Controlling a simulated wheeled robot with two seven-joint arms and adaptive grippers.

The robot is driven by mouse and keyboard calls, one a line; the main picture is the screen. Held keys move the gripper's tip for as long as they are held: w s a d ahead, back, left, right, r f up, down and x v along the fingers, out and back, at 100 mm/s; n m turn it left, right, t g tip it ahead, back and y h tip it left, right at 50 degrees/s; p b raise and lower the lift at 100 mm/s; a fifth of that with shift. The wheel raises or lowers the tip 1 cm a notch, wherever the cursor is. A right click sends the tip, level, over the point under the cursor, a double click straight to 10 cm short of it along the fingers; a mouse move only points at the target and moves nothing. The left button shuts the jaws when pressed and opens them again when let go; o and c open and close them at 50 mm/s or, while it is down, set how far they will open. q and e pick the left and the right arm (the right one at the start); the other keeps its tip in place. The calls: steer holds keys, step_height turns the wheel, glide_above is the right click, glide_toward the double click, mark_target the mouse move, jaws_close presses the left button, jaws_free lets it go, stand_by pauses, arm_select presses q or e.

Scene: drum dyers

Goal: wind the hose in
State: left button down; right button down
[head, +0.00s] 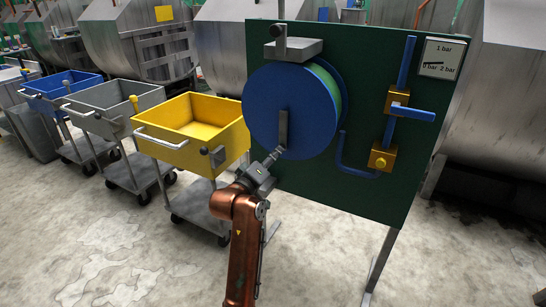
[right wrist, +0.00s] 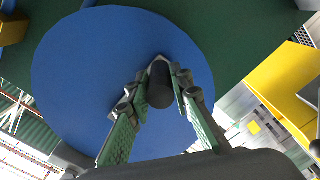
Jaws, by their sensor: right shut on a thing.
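The blue hose reel (head: 290,108) is mounted on a dark green upright panel (head: 365,70). A strip of light green hose (head: 327,84) shows between its two discs. A grey crank arm (head: 283,126) lies across the front disc, pointing down. My right gripper (head: 276,154) is at the lower end of the crank. In the right wrist view its fingers are closed around the dark crank handle (right wrist: 160,85), in front of the blue disc (right wrist: 90,80). My left gripper is not in view.
Right of the reel, the panel carries blue pipe with brass fittings (head: 382,158), a blue lever (head: 413,114) and a pressure sign (head: 442,58). A yellow cart (head: 178,149), a grey cart (head: 98,122) and a blue cart (head: 50,98) stand left. The front floor is clear.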

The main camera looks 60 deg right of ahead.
steer(key=c, duration=1.7)
jaws_free()
steer(key=shift+w, duration=0.2)
steer(key=shift+c, duration=0.2)
steer(key=shift+a, duration=0.1)
steer(key=a, duration=1.2)
steer(key=shift+w, duration=0.15)
